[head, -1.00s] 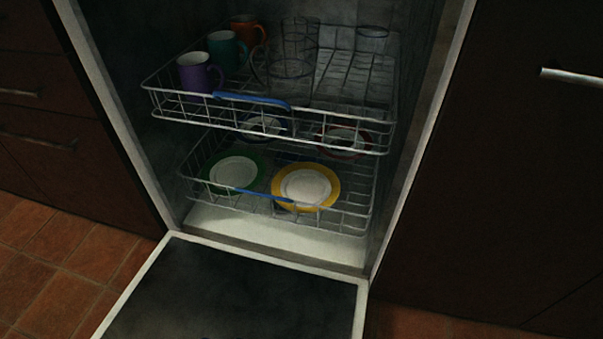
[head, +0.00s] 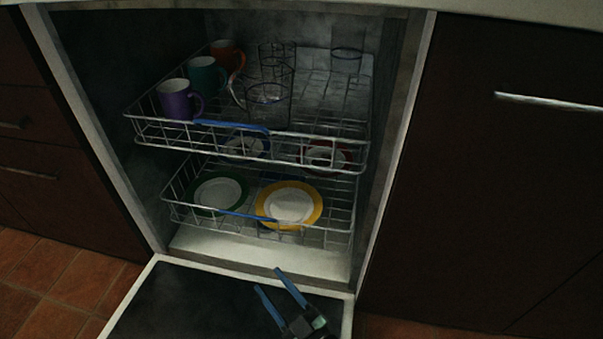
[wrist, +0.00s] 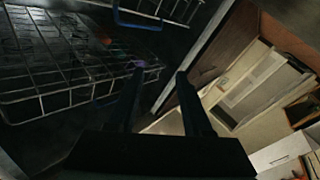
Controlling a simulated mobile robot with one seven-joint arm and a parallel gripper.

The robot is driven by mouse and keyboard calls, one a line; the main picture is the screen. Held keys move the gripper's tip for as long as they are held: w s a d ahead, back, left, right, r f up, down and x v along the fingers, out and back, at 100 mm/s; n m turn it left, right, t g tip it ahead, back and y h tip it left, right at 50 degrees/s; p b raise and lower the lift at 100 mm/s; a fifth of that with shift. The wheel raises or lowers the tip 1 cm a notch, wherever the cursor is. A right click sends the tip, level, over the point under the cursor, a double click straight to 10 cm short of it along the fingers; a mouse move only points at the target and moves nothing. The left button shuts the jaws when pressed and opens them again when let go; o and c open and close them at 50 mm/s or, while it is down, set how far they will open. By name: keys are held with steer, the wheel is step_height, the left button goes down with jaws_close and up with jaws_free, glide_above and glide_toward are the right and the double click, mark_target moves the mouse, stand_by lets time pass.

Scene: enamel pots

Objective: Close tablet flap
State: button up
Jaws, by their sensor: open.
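My gripper (head: 268,279) is in the lower part of the head view, over the lowered dishwasher door (head: 190,305). Its two blue-edged fingers are apart, with nothing visible between them. They point up and left in the picture. In the wrist view my gripper (wrist: 157,75) shows two dark, spread fingers. I cannot make out a tablet flap in either view. The visible part of the door's inner face is dark and plain, and my gripper covers some of its right side.
The upper rack (head: 210,143) holds purple, teal and orange mugs and several glasses. The lower rack (head: 345,225) holds several plates, including a green-rimmed one (head: 217,193) and a yellow-rimmed one (head: 290,204). Dark cabinets stand on both sides, the right one with a bar handle (head: 545,102).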

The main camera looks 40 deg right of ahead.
steer(key=d+r+m+g+h, duration=0.1)
steer(key=d+m+g+h, duration=0.1)
steer(key=d+m+h, duration=0.4)
steer(key=shift+w+d+r+m+p, duration=0.3)
steer(key=shift+d+m+p, duration=0.1)
steer(key=shift+d, duration=0.25)
